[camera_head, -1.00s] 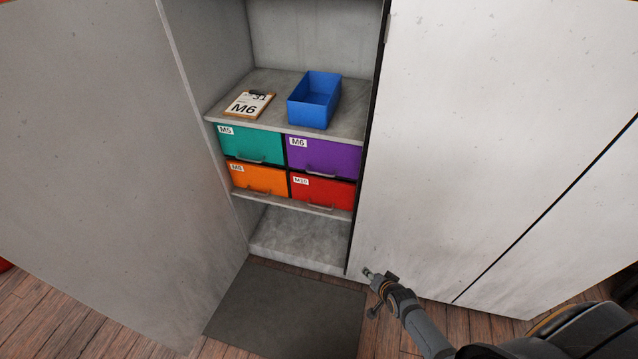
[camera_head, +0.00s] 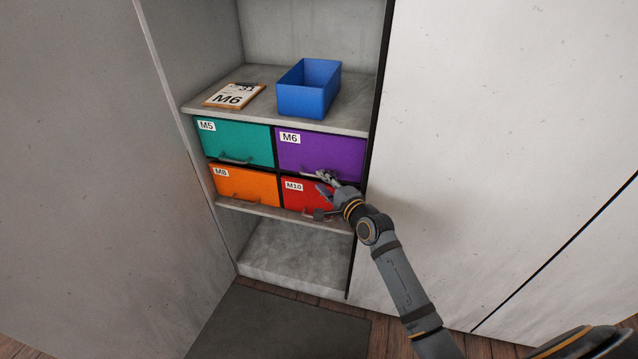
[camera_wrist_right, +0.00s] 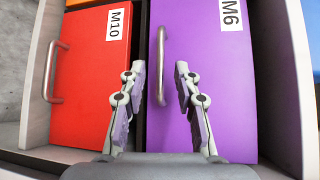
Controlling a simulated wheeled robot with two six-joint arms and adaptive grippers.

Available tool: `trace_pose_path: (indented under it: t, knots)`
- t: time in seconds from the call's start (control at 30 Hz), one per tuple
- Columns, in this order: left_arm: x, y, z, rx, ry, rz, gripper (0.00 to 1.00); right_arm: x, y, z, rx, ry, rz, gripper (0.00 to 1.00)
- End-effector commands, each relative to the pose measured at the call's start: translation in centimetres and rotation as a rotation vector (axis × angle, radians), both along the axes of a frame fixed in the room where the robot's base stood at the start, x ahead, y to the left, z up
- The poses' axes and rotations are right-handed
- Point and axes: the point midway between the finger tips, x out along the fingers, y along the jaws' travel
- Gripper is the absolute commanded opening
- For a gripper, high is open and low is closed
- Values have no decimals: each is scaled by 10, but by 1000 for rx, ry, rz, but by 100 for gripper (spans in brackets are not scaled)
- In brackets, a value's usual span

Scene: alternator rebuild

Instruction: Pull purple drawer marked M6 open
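The purple drawer marked M6 (camera_head: 330,150) is at the top right of a block of drawers in the cabinet and looks closed. It also shows in the right wrist view (camera_wrist_right: 215,90), with its metal bar handle (camera_wrist_right: 162,65). My right gripper (camera_head: 325,182) is at the lower part of the purple front. In the right wrist view its two fingers (camera_wrist_right: 160,72) are spread apart, with the handle between and just beyond the tips. I cannot tell whether they touch it. My left gripper is not in view.
Beside it are a green M5 drawer (camera_head: 230,143), an orange M8 drawer (camera_head: 245,186) and a red M10 drawer (camera_head: 293,195), all closed. A blue bin (camera_head: 305,100) and an M6 card on a clipboard (camera_head: 232,95) lie on the shelf above. A cabinet door (camera_head: 500,120) stands right.

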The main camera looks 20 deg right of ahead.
Motion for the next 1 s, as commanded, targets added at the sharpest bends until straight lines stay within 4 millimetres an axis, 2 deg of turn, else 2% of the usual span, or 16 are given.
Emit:
trace_pose_path:
  t: [0.1,0.2,0.5,0.73,1.0]
  knots:
    - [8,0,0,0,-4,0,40,18,4,-4,1,-1,0,32]
    - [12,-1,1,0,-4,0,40,25,5,-5,0,0,0,32]
    - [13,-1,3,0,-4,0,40,28,6,-4,-1,1,0,32]
    - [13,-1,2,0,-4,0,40,28,6,-4,-1,1,0,1]
    - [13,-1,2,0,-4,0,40,28,6,-5,-1,1,0,0]
